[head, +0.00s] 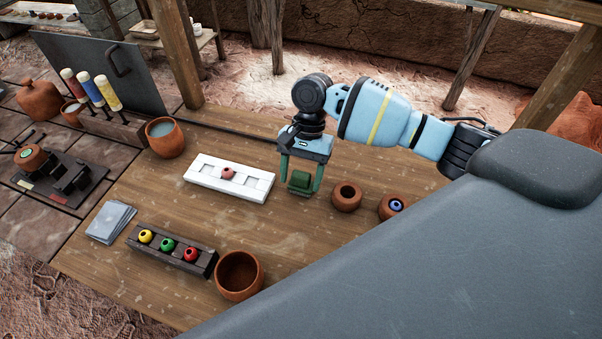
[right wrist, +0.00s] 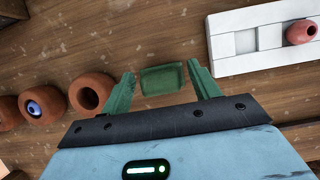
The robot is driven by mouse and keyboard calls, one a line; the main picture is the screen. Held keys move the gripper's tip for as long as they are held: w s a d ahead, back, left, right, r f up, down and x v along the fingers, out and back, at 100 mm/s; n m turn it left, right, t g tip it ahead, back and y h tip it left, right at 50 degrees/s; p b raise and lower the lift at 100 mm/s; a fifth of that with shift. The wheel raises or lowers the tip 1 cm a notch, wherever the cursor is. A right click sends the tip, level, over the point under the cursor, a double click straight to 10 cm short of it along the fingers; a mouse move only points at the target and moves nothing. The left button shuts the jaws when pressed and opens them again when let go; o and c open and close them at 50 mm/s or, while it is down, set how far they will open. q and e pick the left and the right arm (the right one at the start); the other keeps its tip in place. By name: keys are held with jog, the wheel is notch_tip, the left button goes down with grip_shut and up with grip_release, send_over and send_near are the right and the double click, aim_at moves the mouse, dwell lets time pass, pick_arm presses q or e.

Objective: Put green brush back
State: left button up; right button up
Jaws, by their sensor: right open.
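A short dark green block-like thing (head: 300,181) is between the fingers of my right gripper (head: 301,187), over the right part of the wooden table. In the right wrist view this green thing (right wrist: 163,79) is between the open green fingers (right wrist: 161,69), with a gap on each side. I cannot tell whether it is the green brush, or whether it rests on the table. A rack (head: 120,127) at the back left holds upright tools with red (head: 75,85), blue (head: 91,89) and yellow (head: 108,93) heads. My left gripper is not in view.
A white tray (head: 205,180) with a pink pot lies left of my right gripper. Small clay pots (head: 346,197) stand to its right. A dark holder (head: 141,246) with coloured pots, a clay bowl (head: 238,276) and grey slabs (head: 110,222) are nearer the front.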

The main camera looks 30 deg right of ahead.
jog(key=shift+r, duration=0.1)
jog(key=v, duration=1.2)
jog(key=shift+p, duration=0.35)
